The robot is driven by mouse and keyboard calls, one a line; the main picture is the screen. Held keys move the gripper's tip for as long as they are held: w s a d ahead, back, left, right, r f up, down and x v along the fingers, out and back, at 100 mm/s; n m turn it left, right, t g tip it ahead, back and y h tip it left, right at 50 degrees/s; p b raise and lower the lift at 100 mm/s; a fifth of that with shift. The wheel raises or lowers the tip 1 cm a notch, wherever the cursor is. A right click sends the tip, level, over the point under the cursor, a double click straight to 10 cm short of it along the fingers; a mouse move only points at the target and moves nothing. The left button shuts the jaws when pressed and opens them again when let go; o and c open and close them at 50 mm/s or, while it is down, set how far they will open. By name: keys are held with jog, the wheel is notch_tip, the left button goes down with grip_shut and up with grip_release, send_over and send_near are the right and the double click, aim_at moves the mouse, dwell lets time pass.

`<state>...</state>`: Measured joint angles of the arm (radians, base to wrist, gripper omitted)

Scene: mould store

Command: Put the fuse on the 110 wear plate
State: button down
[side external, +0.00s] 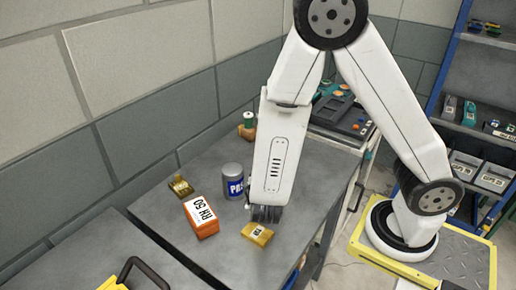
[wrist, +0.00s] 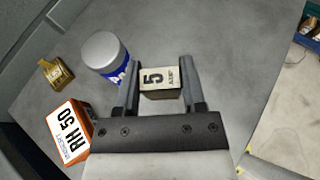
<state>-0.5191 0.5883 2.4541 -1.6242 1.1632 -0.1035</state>
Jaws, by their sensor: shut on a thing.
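My gripper (wrist: 160,75) is shut on a small box-shaped fuse (wrist: 161,78) with a pale face marked "5", seen between its fingers in the wrist view. Another brass-coloured piece (side external: 181,186) lies by the wall, also in the wrist view (wrist: 56,72). I cannot tell which is the 110 wear plate.
An orange box marked RH 50 (side external: 201,216) and a grey-lidded blue can (side external: 233,181) stand left of my gripper. A blue shelf rack (side external: 470,100) stands right.

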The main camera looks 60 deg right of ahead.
jog(key=n+t+y, duration=0.1)
jog(key=n+t, duration=0.1)
send_over(257, 232)
jog(key=shift+y, duration=0.3)
jog(key=shift+f, duration=1.95)
jog(key=shift+f, duration=2)
jog(key=shift+f, duration=0.15)
jog(key=shift+c, duration=0.9)
grip_release()
